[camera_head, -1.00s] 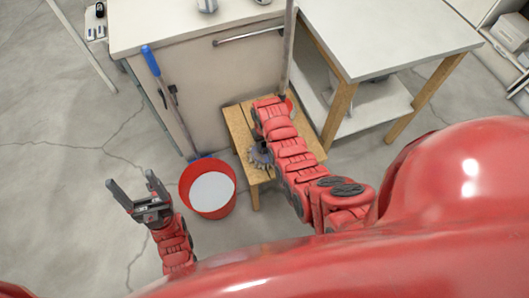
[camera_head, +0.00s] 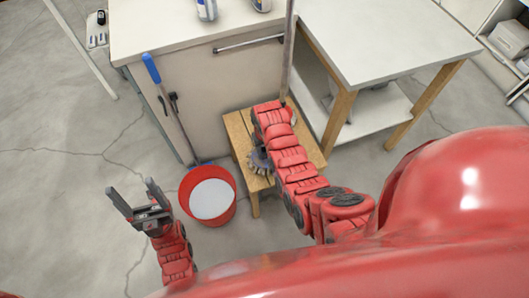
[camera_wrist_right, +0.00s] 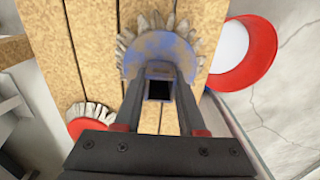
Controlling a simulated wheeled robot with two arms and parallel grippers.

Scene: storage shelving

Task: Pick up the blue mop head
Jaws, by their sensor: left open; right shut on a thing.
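The blue mop head (camera_wrist_right: 160,47), a blue disc ringed with grey-white bristles, is at the top middle of the right wrist view, over the wooden stool (camera_wrist_right: 90,60). My right gripper (camera_wrist_right: 158,82) is shut on its blue socket. I cannot tell whether the bristles touch the stool. In the head view the mop head (camera_head: 260,162) shows only partly beside my right arm, which hides the right gripper. My left gripper (camera_head: 137,207) is open and empty above the floor, left of the red bucket.
The red bucket (camera_head: 184,204) with whitish contents stands left of the stool. A blue-handled stick (camera_head: 151,69) leans on the cabinet (camera_head: 210,85). A red mop head (camera_wrist_right: 77,126) lies on the stool. A white-topped table (camera_head: 385,40) stands right.

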